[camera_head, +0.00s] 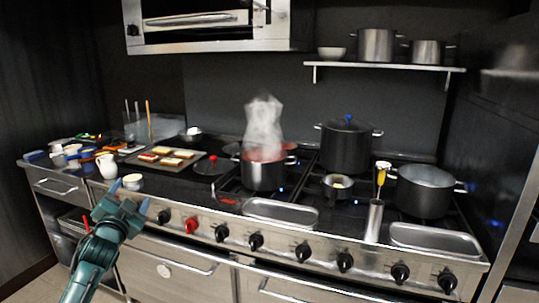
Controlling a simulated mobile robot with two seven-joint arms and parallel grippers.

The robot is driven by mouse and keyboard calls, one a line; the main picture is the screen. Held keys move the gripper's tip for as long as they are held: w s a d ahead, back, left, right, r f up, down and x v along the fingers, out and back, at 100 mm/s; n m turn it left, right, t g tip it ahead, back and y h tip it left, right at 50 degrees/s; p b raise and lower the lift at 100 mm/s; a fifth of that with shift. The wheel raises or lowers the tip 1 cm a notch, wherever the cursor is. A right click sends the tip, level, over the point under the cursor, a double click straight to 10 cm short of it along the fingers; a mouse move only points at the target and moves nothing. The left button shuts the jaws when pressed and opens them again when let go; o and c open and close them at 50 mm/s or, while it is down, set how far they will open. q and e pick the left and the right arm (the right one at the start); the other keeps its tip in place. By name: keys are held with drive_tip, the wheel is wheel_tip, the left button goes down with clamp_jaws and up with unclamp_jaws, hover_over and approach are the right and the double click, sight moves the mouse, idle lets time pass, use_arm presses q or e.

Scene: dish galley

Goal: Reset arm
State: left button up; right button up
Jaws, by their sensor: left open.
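My left gripper (131,194) is at the lower left, in front of the stove's front edge. Its arm comes up from the bottom left. The two blue-tipped fingers are apart, and I see nothing between them. A small round pot with a pale top (133,181) is just beyond the fingers on the counter; I cannot tell whether they touch it. My right gripper is not in view.
A steaming pot (264,172), a tall lidded pot (345,147) and an open pot (423,191) stand on the stove. Metal trays (281,212) lie along its front. A baking tray (187,166) and clutter are at left. Knobs (256,241) protrude from the front.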

use_arm(q)
drive_tip(key=s+d+f+n+g+h, duration=0.1)
drive_tip(key=s+d+f+g, duration=0.1)
drive_tip(key=s+d+f, duration=0.45)
drive_tip(key=s+d+f+n+g+h, duration=0.15)
drive_tip(key=s+f, duration=0.25)
drive_tip(key=f, duration=0.5)
drive_tip(key=s+d+f+n+g+h, duration=0.1)
drive_tip(key=s+d+f+n+g, duration=0.15)
drive_tip(key=s+f, duration=0.4)
drive_tip(key=s+d+f+g, duration=0.1)
drive_tip(key=s+d+f, duration=0.1)
drive_tip(key=s, duration=0.5)
drive_tip(key=s+d+f+g+h, duration=0.1)
drive_tip(key=s+d+f, duration=0.2)
drive_tip(key=s+d, duration=0.2)
drive_tip(key=s+d+f+h, duration=0.1)
drive_tip(key=s+d+f, duration=0.2)
drive_tip(key=s, duration=0.7)
drive_tip(key=shift+s+d+g, duration=0.3)
drive_tip(key=shift+d+g, duration=0.05)
drive_tip(key=shift+g, duration=0.05)
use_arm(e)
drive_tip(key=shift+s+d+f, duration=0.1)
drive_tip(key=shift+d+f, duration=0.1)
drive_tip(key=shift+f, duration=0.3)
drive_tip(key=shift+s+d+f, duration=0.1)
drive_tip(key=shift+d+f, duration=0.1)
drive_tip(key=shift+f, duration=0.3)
